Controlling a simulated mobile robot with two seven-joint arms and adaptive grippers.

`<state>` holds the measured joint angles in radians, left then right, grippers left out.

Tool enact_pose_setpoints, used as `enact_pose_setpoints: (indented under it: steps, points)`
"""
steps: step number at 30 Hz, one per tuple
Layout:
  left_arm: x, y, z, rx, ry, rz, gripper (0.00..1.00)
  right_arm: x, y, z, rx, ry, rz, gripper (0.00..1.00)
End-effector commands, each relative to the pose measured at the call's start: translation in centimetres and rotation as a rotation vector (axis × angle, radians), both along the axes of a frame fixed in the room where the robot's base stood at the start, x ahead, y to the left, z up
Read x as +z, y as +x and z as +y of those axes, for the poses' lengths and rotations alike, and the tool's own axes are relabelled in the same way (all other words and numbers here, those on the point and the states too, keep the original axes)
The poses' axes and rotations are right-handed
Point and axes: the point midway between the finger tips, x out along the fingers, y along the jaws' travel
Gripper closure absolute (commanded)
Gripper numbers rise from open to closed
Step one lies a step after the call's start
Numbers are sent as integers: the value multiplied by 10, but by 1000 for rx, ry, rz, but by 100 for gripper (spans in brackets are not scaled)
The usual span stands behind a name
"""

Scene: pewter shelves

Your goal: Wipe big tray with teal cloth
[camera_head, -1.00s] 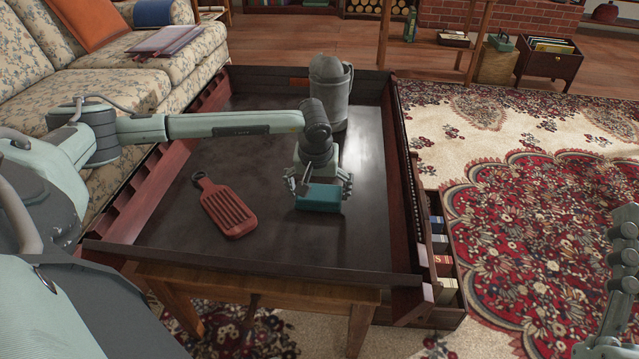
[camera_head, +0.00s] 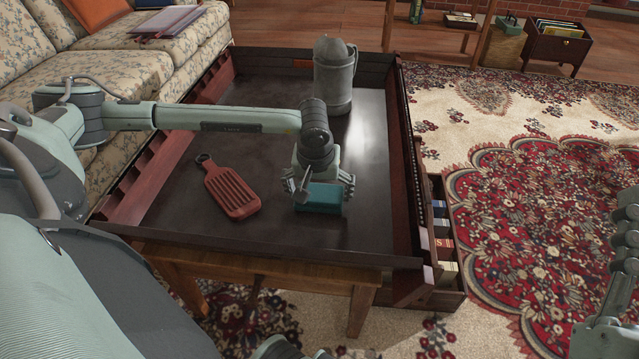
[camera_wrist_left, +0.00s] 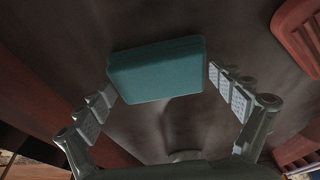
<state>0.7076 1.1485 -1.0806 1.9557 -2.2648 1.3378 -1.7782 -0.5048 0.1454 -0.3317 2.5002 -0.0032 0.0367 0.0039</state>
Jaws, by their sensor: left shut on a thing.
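The big tray (camera_head: 372,165) has a dark floor and raised reddish-brown wooden walls, and it rests on a wooden table. The teal cloth (camera_head: 320,200) looks like a thick rectangular block. My left gripper (camera_head: 322,185) points down over the tray's middle-right part and is shut on the cloth. In the left wrist view the cloth (camera_wrist_left: 157,70) sits between the two padded fingers, low over the tray floor; I cannot tell whether it touches. My right gripper (camera_head: 605,340) shows only partly at the lower right edge, outside the tray, and its fingers are unclear.
A red slotted board with a handle (camera_head: 231,190) lies in the tray, left of the cloth. A grey lidded tankard (camera_head: 334,78) stands at the tray's back. A floral sofa (camera_head: 125,70) borders the left. Patterned rug (camera_head: 545,210) lies open to the right.

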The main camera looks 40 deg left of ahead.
Motion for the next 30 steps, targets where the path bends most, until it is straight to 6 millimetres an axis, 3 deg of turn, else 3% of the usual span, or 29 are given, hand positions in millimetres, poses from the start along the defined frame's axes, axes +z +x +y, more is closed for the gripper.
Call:
enact_pose_setpoints:
  steps: [8,24,30]
  points:
    - [-1,-4,-1,-1,-3,11,29,2,0,0,0,0,0,100]
    - [53,-1,0,-1,-1,4,29,37,0,0,0,0,0,100]
    - [59,-1,0,-1,-1,4,29,39,0,0,0,0,0,100]
